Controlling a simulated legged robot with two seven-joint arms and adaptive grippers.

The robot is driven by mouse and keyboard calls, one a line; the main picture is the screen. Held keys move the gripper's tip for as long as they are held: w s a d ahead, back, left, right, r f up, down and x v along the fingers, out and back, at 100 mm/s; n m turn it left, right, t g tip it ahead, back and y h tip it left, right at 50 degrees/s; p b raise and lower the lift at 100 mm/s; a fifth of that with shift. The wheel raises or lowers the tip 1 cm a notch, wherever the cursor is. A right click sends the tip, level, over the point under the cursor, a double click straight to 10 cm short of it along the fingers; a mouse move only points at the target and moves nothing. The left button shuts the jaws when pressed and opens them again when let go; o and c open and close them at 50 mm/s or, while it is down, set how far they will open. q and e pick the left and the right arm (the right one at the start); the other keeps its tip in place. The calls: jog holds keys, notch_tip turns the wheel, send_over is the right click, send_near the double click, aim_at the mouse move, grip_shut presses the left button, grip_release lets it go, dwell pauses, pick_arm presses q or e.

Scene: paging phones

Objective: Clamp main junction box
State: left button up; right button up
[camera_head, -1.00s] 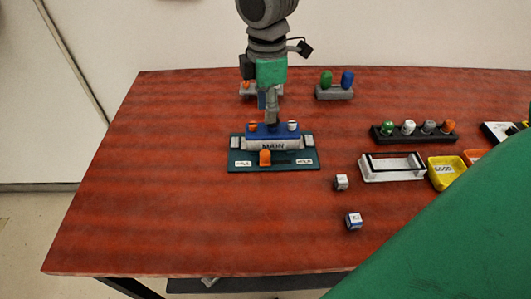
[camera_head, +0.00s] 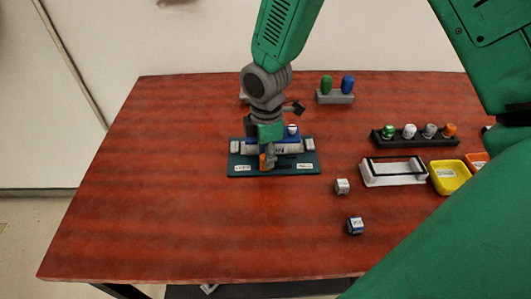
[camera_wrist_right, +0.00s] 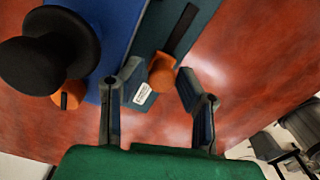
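The main junction box (camera_head: 308,145) is a blue and grey unit on a dark teal base plate (camera_head: 240,169) near the table's middle; my right gripper hides much of it. An orange knob (camera_head: 263,163) sits at the front of the plate, partly hidden; the right wrist view shows the knob (camera_wrist_right: 162,72) at the end of a dark slot. My right gripper (camera_head: 267,160) points down over the plate's front. In the right wrist view its fingers (camera_wrist_right: 158,84) are apart, one on either side of the knob, with no clear grip on it. My left gripper is not in view.
A stand with green and blue pegs (camera_head: 335,97) is behind. To the right are a dark rack of coloured pegs (camera_head: 415,141), a white frame (camera_head: 392,172) and a yellow tray (camera_head: 449,177). Two small cubes (camera_head: 342,186) (camera_head: 355,226) lie in front. The table's left side is clear.

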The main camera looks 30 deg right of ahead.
jog(key=shift+a, duration=0.1)
jog(key=shift+a+r, duration=0.1)
jog(key=shift+a, duration=0.05)
grip_shut()
jog(key=s+d+p, duration=0.1)
jog(key=s+d, duration=0.1)
jog(key=d, duration=0.1)
jog(key=shift+d+r+p, duration=0.15)
jog(key=shift+d+p, duration=0.1)
jog(key=shift+p, duration=0.1)
jog(key=shift+s+d, duration=0.15)
jog(key=shift+d, duration=0.25)
grip_release()
jog(key=shift+s+a, duration=0.1)
